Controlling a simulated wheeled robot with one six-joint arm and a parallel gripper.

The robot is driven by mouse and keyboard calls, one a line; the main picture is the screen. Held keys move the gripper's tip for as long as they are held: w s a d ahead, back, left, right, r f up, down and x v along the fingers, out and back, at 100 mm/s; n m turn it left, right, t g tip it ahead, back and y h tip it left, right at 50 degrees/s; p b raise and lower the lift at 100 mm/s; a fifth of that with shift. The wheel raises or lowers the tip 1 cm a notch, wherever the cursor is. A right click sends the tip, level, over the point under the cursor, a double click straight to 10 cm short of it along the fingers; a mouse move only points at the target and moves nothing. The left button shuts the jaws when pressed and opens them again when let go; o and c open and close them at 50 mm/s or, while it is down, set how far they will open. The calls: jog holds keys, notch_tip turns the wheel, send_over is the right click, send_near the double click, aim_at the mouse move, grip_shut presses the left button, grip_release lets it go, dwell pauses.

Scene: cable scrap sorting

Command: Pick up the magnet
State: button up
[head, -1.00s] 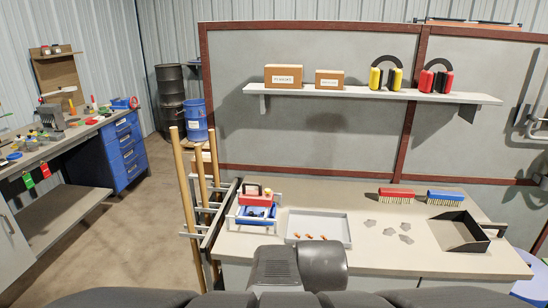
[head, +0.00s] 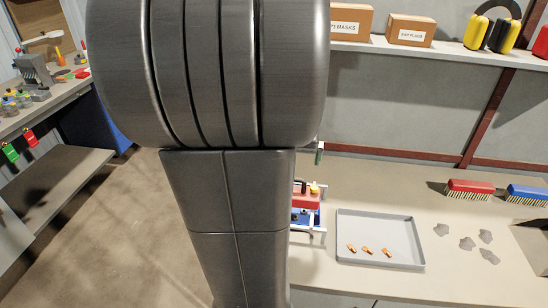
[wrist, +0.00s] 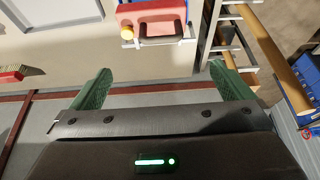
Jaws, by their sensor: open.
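The likely magnet is a red block (head: 308,199) with a dark handle and a yellow knob, in a blue holder (head: 299,216) at the left end of the bench. My arm hides part of it in the head view. In the wrist view, the red block (wrist: 163,12) is at the top centre, with its black handle and yellow knob facing me. My gripper (wrist: 160,70) is open, with its green fingers wide apart and nothing between them. The block is beyond the fingertips, apart from them. In the head view only a bit of green finger shows beside my arm.
A grey tray (head: 345,262) with three copper pieces lies right of the holder. Grey scraps (head: 467,243), a red brush (head: 470,188) and a blue brush (head: 528,194) lie farther right.

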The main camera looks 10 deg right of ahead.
jog(key=shift+p+x, duration=0.7)
jog(key=shift+x, duration=6.15)
jog(key=shift+w+r, duration=0.1)
jog(key=shift+c, duration=0.2)
jog(key=c, duration=1.8)
jog(key=shift+c, duration=1)
jog(key=shift+w+r, duration=0.1)
jog(key=shift+r, duration=0.05)
